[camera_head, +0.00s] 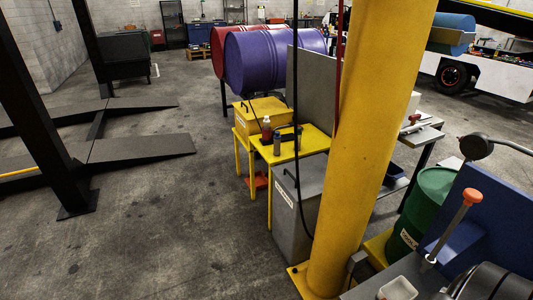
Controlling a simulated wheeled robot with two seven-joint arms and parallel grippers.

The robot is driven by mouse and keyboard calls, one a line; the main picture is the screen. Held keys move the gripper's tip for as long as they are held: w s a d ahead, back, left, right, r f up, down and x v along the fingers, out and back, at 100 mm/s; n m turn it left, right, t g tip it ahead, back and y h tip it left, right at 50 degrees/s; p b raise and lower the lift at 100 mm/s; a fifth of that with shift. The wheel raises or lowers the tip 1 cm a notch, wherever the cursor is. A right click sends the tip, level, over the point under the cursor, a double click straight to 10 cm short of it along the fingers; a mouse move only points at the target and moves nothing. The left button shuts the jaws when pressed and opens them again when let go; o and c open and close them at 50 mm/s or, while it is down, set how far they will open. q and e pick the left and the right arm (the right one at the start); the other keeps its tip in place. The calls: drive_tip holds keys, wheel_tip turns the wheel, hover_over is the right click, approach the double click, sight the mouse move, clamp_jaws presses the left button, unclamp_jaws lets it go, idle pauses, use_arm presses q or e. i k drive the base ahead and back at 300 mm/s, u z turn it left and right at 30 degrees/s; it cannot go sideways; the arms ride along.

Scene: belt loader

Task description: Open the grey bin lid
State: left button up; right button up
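The grey bin (290,228) stands on the floor right of centre, in front of the yellow table. Its grey lid (312,172) lies on top and looks closed. A black handle shows near the lid's left side, and a white label is on the bin's front. The yellow post hides the right part of the bin and lid. Neither of my grippers shows in this view.
The yellow post (370,130) stands close beside the bin. A green drum (434,205) and an orange-knobbed lever (466,207) are at right. The floor left of the bin is clear.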

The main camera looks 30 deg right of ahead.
sight(312, 169)
drive_tip(key=i, duration=2.1)
drive_tip(key=z, duration=3)
